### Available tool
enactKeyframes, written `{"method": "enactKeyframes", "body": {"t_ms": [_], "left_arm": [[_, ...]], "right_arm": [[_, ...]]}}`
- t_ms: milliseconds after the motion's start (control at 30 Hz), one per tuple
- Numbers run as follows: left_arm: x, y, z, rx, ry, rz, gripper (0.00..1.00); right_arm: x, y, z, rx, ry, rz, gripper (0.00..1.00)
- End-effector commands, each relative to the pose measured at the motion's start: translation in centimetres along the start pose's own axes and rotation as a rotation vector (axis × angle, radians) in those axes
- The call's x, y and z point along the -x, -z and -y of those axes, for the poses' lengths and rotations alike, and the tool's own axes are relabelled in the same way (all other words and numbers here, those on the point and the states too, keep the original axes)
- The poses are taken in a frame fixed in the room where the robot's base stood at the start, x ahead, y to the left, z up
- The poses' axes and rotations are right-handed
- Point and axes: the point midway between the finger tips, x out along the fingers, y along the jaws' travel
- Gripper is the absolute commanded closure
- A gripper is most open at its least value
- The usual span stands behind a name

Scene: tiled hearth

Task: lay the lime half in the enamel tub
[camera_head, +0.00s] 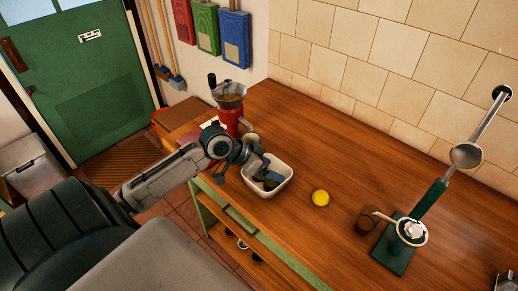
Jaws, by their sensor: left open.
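The white enamel tub (284,185) stands on the wooden counter near its front edge, in the middle of the view. My left gripper (269,180) reaches in from the left, with its fingers pointing down into the tub; it is open. A small dark greenish shape, probably the lime half (271,185), shows inside the tub at the fingertips. The fingers and the tub wall hide part of it, and I cannot tell whether they touch it. My right gripper is not in view.
A brown cup (367,220) and a green lever press (394,246) stand farther right. A red grinder (229,112) stands behind my left arm. The counter behind the fruit is clear, up to the tiled wall.

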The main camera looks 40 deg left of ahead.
Motion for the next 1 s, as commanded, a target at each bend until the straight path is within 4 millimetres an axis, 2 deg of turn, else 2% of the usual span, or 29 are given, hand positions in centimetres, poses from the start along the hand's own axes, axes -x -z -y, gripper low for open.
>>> {"method": "enactKeyframes", "body": {"t_ms": [567, 933, 1000], "left_arm": [[5.2, -0.1, 0.0, -0.004, 0.0, 0.006, 0.27], [7.8, 0.0, -0.1, -0.005, -0.001, 0.006, 0.27], [8.7, 0.2, -0.1, 0.0, 0.003, 0.009, 0.27]], "right_arm": [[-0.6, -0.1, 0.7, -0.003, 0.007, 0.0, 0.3], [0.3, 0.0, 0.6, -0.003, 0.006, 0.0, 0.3], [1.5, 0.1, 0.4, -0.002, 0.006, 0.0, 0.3]]}}
